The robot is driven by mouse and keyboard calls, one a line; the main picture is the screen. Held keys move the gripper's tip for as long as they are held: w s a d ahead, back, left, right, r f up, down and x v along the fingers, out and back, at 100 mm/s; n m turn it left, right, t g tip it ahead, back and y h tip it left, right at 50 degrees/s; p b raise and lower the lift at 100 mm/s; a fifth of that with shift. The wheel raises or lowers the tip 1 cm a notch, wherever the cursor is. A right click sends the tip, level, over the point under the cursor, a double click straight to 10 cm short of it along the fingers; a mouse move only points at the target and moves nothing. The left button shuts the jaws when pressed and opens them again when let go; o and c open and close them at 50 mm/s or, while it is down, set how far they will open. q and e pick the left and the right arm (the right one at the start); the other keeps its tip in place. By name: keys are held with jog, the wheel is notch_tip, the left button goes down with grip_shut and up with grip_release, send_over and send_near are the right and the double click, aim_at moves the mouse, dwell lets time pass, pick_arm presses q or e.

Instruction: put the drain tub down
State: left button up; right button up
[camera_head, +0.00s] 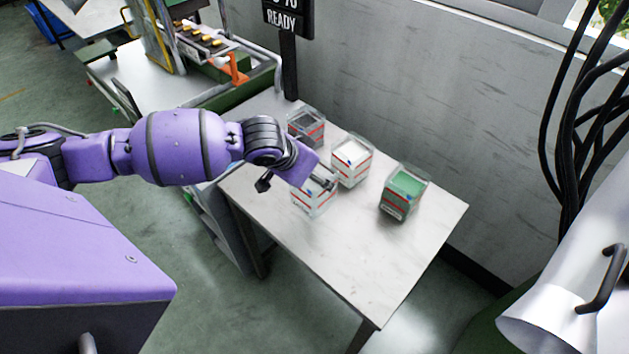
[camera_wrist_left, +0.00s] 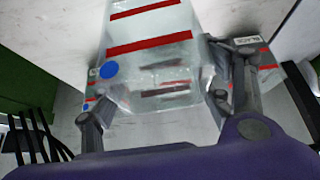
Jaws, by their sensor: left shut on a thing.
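The drain tub (camera_head: 312,203) is a clear box with red stripes, near the left edge of the pale table (camera_head: 372,262). In the left wrist view the tub (camera_wrist_left: 152,52) fills the upper middle, with red bands and a blue dot. My left gripper (camera_head: 316,181) reaches over it from the left and is shut on it; in the wrist view its fingers (camera_wrist_left: 160,103) are on either side of the tub. I cannot tell whether the tub's base touches the table. My right gripper is not in view.
A tub with dark contents (camera_head: 306,127), one with white contents (camera_head: 351,158) and one with green contents (camera_head: 404,189) stand close by on the table. The front of the table is clear. A post with a READY sign (camera_head: 287,18) stands behind, next to a cart (camera_head: 150,85).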

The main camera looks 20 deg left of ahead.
aim_at(313, 183)
pick_arm(q)
jog(key=shift+w+a+f, duration=0.15)
jog(key=shift+w+f, duration=0.25)
jog(key=shift+f, duration=0.15)
jog(key=shift+w+a+f, duration=0.2)
jog(key=shift+w+f, duration=0.1)
jog(key=shift+f, duration=0.05)
notch_tip(313, 183, down, 3)
jog(key=shift+w+f, duration=0.15)
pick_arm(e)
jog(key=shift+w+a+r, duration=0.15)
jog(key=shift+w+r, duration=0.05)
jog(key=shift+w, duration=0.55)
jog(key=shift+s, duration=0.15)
pick_arm(q)
jog(key=o, duration=1)
jog(key=shift+f, duration=0.15)
jog(key=o, duration=0.5)
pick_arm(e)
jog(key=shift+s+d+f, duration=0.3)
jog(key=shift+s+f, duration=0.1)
